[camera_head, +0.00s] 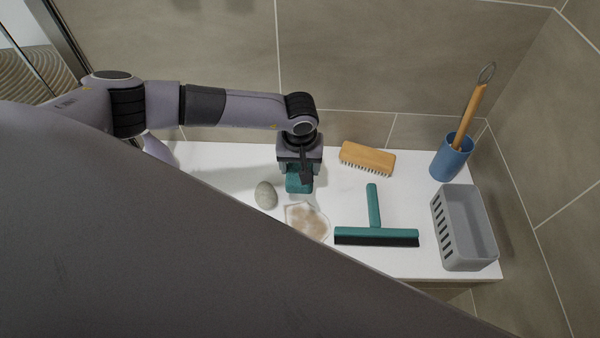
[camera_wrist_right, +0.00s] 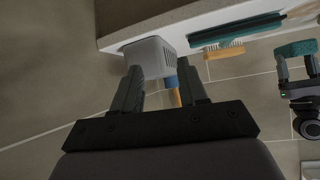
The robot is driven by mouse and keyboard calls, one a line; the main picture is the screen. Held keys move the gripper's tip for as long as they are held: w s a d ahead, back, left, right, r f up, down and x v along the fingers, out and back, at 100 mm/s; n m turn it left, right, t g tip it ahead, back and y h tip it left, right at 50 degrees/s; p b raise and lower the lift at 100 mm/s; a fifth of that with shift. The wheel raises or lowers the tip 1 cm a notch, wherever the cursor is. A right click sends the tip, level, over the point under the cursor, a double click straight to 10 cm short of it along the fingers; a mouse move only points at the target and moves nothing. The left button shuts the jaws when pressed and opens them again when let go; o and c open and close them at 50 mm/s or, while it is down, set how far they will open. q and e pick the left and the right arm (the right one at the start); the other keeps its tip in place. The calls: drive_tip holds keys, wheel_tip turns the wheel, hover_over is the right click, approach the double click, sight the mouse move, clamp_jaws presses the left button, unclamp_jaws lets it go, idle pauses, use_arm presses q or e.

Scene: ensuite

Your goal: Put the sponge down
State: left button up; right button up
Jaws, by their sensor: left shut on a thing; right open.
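The teal sponge (camera_head: 298,185) is held in my left gripper (camera_head: 300,172), which points down over the white ledge (camera_head: 215,160). The fingers are shut on it. I cannot tell whether the sponge touches the ledge. The sponge (camera_wrist_right: 296,48) and left gripper (camera_wrist_right: 300,78) also show at the right edge of the right wrist view. My right gripper (camera_wrist_right: 160,72) is open with nothing between its fingers; the grey basket and blue cup show beyond it.
On the ledge are a grey stone (camera_head: 265,195), a pale brown-marked patch (camera_head: 308,222), a teal squeegee (camera_head: 375,236), a wooden brush (camera_head: 367,158), a blue cup (camera_head: 452,160) with a wooden-handled tool, and a grey basket (camera_head: 466,228). A large dark shape covers the lower left.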

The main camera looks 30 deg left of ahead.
sight(300, 169)
use_arm(q)
drive_tip(key=s+d+r+m+p, duration=0.1)
drive_tip(key=r+p, duration=0.8)
drive_tip(key=r, duration=0.9)
drive_tip(key=s+d+r+m+p, duration=0.1)
drive_tip(key=s+r+m+p, duration=0.3)
drive_tip(key=r+p, duration=0.5)
wheel_tip(300, 169, up, 10)
drive_tip(key=shift+s+r+h, duration=0.1)
drive_tip(key=shift+s+h, duration=0.3)
drive_tip(key=shift+s, duration=0.25)
use_arm(e)
wheel_tip(300, 169, up, 15)
drive_tip(key=s+d, duration=0.1)
drive_tip(key=shift+s+d, duration=0.25)
drive_tip(key=shift+d, duration=0.05)
use_arm(q)
drive_tip(key=shift+d, duration=0.1)
